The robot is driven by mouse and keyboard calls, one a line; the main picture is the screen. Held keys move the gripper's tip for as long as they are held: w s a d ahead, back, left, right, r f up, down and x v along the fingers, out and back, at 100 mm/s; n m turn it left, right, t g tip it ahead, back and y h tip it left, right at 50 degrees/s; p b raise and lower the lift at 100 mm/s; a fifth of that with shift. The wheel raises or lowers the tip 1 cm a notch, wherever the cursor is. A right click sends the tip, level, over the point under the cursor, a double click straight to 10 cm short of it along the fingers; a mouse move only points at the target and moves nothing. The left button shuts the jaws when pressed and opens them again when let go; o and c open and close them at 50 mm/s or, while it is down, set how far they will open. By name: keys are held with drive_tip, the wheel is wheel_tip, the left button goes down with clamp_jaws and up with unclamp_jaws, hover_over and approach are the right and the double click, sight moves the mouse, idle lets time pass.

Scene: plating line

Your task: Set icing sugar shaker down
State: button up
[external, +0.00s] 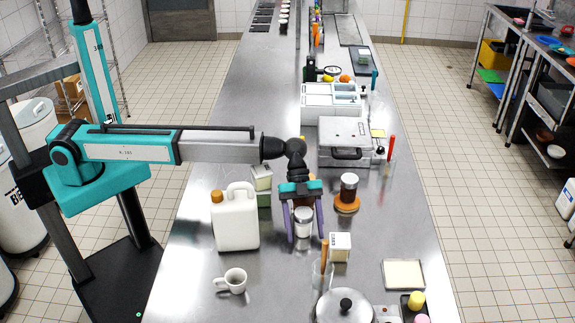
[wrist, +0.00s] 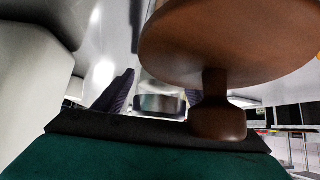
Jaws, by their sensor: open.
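The icing sugar shaker (external: 303,222), a small clear jar with white contents and a grey metal top, stands upright on the steel counter (external: 195,262). My gripper (external: 305,237) points down over it, with one dark purple finger on each side. The jaws are open; whether a finger touches the jar I cannot tell. In the wrist view the metal part of the shaker (wrist: 160,103) shows between the fingers, partly hidden by the gripper body.
A white jug (external: 235,222) stands close left, a pale green tin (external: 262,180) behind it. A small carton (external: 340,247) and a glass (external: 321,276) stand front right, a white cup (external: 235,281) front left. A brown round wooden thing (wrist: 230,45) looms near the wrist camera.

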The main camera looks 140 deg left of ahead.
sight(303, 208)
drive_tip(key=shift+s+a+r, duration=0.15)
drive_tip(key=shift+s+r, duration=0.05)
drive_tip(key=shift+r, duration=0.05)
drive_tip(key=b+v, duration=0.3)
drive_tip(key=v, duration=0.8)
drive_tip(key=shift+s+r, duration=0.1)
drive_tip(key=shift+r, duration=0.05)
idle(0.3)
